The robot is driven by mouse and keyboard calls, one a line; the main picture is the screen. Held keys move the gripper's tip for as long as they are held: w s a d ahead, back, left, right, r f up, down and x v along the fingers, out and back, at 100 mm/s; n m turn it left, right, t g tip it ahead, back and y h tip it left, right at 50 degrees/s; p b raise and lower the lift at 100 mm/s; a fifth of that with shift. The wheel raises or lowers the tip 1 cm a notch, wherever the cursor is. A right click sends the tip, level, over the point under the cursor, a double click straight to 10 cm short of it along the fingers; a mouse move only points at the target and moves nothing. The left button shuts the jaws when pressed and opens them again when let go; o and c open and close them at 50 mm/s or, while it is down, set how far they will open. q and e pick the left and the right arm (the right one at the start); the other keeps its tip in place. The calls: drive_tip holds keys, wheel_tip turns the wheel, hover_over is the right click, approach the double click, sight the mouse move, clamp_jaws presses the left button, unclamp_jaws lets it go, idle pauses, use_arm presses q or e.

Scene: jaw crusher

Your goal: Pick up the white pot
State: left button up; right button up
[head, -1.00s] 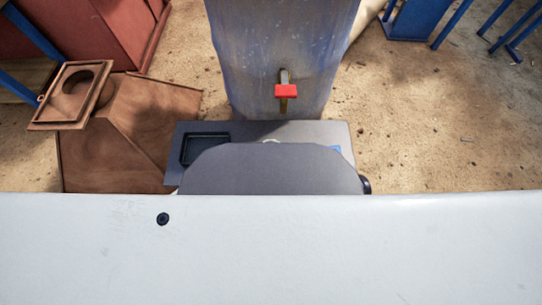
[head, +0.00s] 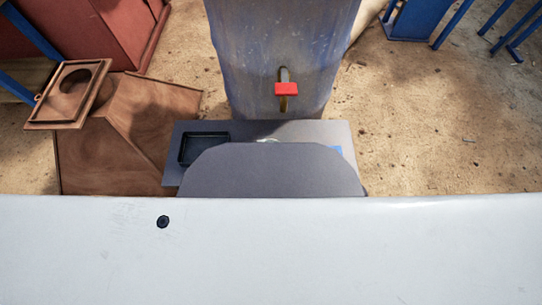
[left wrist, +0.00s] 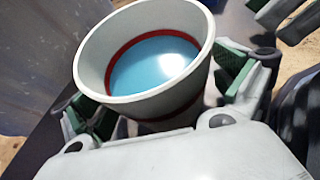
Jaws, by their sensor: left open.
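The white pot (left wrist: 140,55) fills the middle of the left wrist view, its open top showing a red ring and a blue inside. My left gripper (left wrist: 165,92) is open, with one green-padded finger on each side of the pot. I cannot tell whether either finger touches it. Grey and green finger-like parts (left wrist: 285,18) at the top right corner look like part of my right gripper; its jaw state is unclear. In the head view, a thin pale rim at the grey table's middle may be the pot; my own body hides the rest and both grippers.
The grey table (head: 345,160) has a dark tray (head: 204,149) on its left. A large blue-grey column with a red-handled tap (head: 286,89) stands right behind it. Brown wooden panels (head: 115,130) lie to the left. Sandy ground is open to the right.

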sight(271, 145)
use_arm(q)
drive_tip(key=c, duration=1.4)
use_arm(e)
drive_tip(key=shift+w+r, duration=0.15)
drive_tip(key=shift+w, duration=0.1)
use_arm(q)
drive_tip(key=shift+r, duration=0.25)
use_arm(e)
drive_tip(key=shift+s+r, duration=0.1)
drive_tip(key=shift+s, duration=0.05)
use_arm(q)
drive_tip(key=shift+r+p, duration=0.2)
drive_tip(key=shift+p, duration=0.15)
use_arm(e)
drive_tip(key=shift+s+d+r, duration=0.1)
drive_tip(key=shift+r, duration=0.05)
use_arm(q)
drive_tip(key=shift+r, duration=0.2)
use_arm(e)
drive_tip(key=shift+r, duration=0.35)
use_arm(q)
wheel_tip(271, 145, up, 9)
drive_tip(key=p, duration=0.6)
use_arm(e)
drive_tip(key=s+d+r+n+g+h, duration=0.1)
drive_tip(key=d+r+g+h, duration=0.1)
drive_tip(key=r, duration=1)
drive_tip(key=shift+d+r+g, duration=0.3)
drive_tip(key=shift+d, duration=0.35)
